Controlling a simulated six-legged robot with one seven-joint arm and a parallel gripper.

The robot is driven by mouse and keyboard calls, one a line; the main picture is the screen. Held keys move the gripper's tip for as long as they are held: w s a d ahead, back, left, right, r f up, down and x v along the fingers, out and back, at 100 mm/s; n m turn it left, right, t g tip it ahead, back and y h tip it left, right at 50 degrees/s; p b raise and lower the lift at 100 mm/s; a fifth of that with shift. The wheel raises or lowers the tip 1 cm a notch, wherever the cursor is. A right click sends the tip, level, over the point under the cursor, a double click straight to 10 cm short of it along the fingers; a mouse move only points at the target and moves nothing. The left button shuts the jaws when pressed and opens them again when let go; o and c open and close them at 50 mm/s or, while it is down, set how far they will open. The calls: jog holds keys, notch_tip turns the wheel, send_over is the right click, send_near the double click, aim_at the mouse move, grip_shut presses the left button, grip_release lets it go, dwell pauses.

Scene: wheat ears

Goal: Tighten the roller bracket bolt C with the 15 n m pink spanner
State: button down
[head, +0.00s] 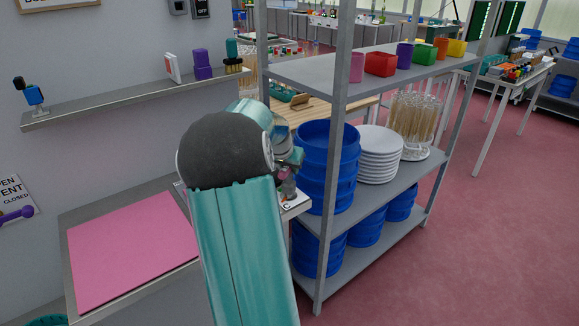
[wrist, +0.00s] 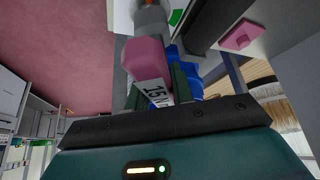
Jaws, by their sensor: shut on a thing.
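In the wrist view my gripper (wrist: 158,92) is shut on the pink spanner (wrist: 147,58), which has a white label reading "15 N". The spanner's grey head (wrist: 150,18) points away from my gripper, with a small orange part at its far end near the top edge. In the head view my arm hides most of my gripper and the spanner. A white plate marked C (head: 287,204) shows at the bench corner just right of my arm, with small grey and pinkish parts above it. I cannot make out the bolt or whether the spanner touches it.
A grey shelf rack (head: 385,190) with blue tubs (head: 330,160) and white plates (head: 380,148) stands close right of my arm. A pink mat (head: 130,245) lies on the bench at left. A wall shelf (head: 130,97) holds small items. A purple tool (head: 16,214) shows at the left edge.

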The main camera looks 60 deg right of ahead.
jog(key=shift+f, duration=0.9)
jog(key=shift+w+m+g, duration=0.1)
jog(key=shift+m+g, duration=0.5)
jog(key=shift+m, duration=0.5)
jog(key=shift+s+m+g, duration=0.25)
jog(key=shift+m+g, duration=0.45)
jog(key=shift+m, duration=0.7)
jog(key=shift+y, duration=0.3)
jog(key=m+g, duration=0.1)
jog(key=m, duration=0.1)
jog(key=shift+m+y, duration=0.3)
jog(key=shift+s+m+g+y, duration=0.1)
jog(key=shift+m+g+y, duration=0.4)
jog(key=shift+m, duration=0.6)
jog(key=shift+a, duration=0.1)
jog(key=shift+r, duration=0.2)
